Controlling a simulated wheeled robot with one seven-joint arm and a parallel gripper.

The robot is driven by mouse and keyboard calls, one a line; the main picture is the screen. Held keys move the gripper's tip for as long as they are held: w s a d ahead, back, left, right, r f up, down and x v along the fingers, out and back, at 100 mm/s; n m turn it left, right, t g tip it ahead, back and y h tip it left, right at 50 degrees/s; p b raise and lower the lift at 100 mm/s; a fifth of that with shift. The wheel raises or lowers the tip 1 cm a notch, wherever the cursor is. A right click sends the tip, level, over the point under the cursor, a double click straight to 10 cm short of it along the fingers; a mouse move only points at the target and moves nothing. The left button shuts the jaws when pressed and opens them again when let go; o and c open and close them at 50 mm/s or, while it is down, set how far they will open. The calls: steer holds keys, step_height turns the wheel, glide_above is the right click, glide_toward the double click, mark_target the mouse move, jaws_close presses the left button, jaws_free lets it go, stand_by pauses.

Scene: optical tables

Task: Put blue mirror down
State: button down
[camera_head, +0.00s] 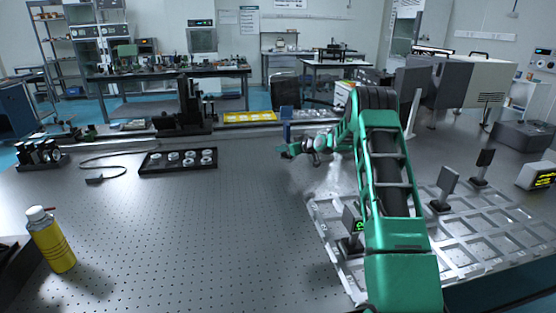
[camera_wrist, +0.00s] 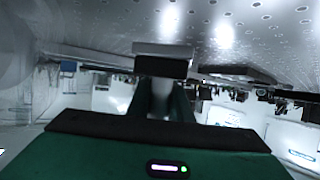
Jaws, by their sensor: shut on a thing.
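A small blue mirror (camera_head: 286,113) stands upright at the far end of my arm in the head view. My gripper (camera_head: 288,149) is shut on it, just below the blue plate, and holds it over the far middle of the table. The gap between the mirror's lower end and the tabletop cannot be judged. In the wrist view, a pale block with a dark bar (camera_wrist: 162,67) shows beyond the green gripper body; I cannot tell which part is the mirror's.
A metal grid frame (camera_head: 487,221) lies at the right, with dark mirrors (camera_head: 448,180) on stands. A black tray (camera_head: 178,168) of round parts and a yellow bottle (camera_head: 52,242) are at the left. The middle of the perforated table (camera_head: 215,235) is clear.

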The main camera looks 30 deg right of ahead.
steer(key=shift+f, duration=1.85)
steer(key=shift+f, duration=0.1)
steer(key=c, duration=1.6)
jaws_free()
